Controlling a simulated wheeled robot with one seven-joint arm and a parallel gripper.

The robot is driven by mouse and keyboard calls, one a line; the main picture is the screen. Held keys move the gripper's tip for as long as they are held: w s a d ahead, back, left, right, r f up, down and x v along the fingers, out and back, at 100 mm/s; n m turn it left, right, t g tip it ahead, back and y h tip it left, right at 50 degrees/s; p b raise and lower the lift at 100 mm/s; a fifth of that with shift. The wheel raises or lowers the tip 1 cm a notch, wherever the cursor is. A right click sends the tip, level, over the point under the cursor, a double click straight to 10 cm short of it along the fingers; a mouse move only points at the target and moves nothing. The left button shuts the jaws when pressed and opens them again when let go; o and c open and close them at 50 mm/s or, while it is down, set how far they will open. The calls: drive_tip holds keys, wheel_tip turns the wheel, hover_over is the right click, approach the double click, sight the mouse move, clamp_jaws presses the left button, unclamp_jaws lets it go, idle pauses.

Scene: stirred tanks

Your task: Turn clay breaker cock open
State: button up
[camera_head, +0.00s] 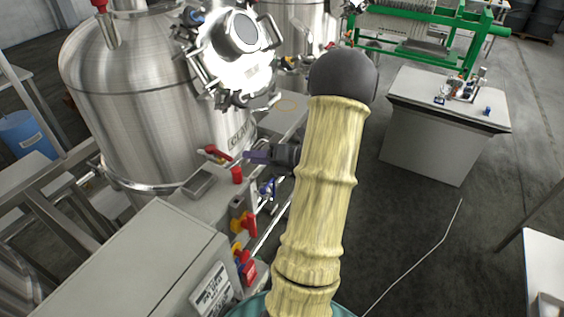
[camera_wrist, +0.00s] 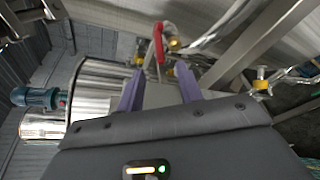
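A cock with a red lever handle (camera_head: 215,152) sits low on the front of the large steel tank (camera_head: 150,100), whose partly hidden lettering appears to read "CLAY". My gripper (camera_head: 250,157) is just right of the lever in the head view. In the wrist view its two purple fingers (camera_wrist: 160,75) are spread apart with nothing held between them. The lever lies beyond the fingertips, roughly in line with the gap, and looks apart from them.
A red knob (camera_head: 237,174) stands just below my fingers. Other red and yellow valve handles (camera_head: 248,224) are lower down, near a grey cabinet (camera_head: 145,265). A small grey box (camera_head: 202,182) lies left of them. A grey bench (camera_head: 435,140) stands right, with open floor before it.

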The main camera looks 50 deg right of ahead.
drive_tip(key=b+v, duration=0.1)
drive_tip(key=v, duration=0.6)
drive_tip(key=shift+s+d, duration=0.15)
drive_tip(key=shift+s, duration=0.1)
idle(0.3)
